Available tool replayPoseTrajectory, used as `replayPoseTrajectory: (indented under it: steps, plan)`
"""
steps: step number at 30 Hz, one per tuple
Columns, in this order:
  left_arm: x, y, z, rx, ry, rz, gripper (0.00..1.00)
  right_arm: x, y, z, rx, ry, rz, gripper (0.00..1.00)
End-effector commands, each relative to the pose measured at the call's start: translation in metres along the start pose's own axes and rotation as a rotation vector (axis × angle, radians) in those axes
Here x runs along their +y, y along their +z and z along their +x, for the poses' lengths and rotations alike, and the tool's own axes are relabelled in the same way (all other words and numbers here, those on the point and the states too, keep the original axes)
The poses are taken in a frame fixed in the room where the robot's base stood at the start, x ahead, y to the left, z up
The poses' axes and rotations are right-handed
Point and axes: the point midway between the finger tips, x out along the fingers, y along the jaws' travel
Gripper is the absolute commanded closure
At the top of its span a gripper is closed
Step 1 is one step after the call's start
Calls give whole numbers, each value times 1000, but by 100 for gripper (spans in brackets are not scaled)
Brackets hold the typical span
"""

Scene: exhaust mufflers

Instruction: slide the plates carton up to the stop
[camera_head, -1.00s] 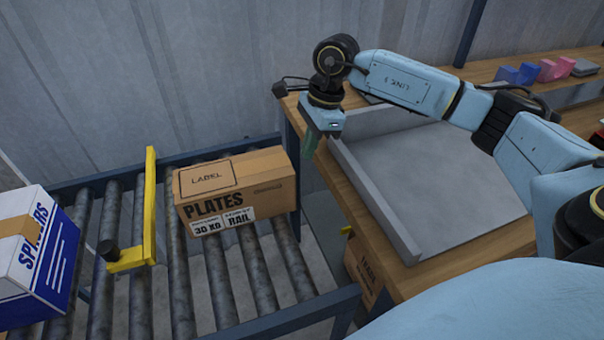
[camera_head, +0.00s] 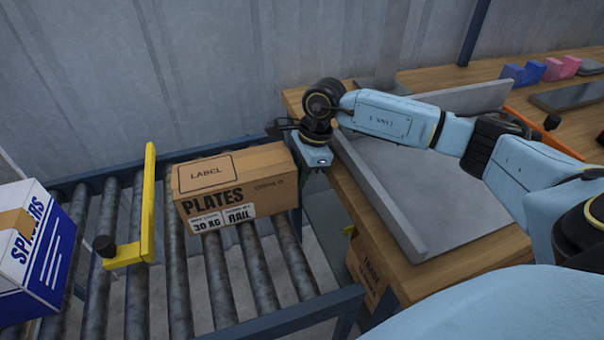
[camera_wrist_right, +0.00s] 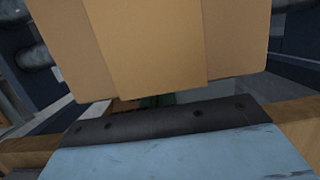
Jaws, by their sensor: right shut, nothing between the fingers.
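The brown plates carton (camera_head: 240,185) lies on the roller conveyor, its printed side facing me. The yellow stop (camera_head: 148,205) stands to its left, with a narrow gap between them. My right gripper (camera_head: 311,164) is shut and empty, held low at the carton's right end. Its fingers are hidden in the head view. In the right wrist view the carton's cardboard face (camera_wrist_right: 150,45) fills the top, and the green fingertips (camera_wrist_right: 156,101) show just under its edge. I cannot tell whether they touch it. My left gripper is out of view.
A white and blue carton (camera_head: 38,250) sits on the rollers left of the stop. A wooden bench (camera_head: 465,255) with a grey tray (camera_head: 385,205) stands right of the conveyor. Another carton (camera_head: 366,270) is under the bench. Bare rollers (camera_head: 260,270) lie in front of the plates carton.

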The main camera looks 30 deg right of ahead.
Motion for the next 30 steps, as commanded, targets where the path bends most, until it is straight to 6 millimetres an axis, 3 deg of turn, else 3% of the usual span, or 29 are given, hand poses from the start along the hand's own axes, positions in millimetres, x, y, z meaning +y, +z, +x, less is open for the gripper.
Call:
replayPoseTrajectory:
  steps: [4, 9, 13, 30]
  plan:
    - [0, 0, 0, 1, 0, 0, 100, 0, 11, 2, -4, 1, -3, 100]
    - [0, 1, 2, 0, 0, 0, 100, 0, 47, 11, -5, 1, -5, 100]
    - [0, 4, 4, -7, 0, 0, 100, 0, 65, 16, -2, 1, -2, 100]
    - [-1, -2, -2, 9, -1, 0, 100, 0, 69, 12, 0, -1, 0, 100]
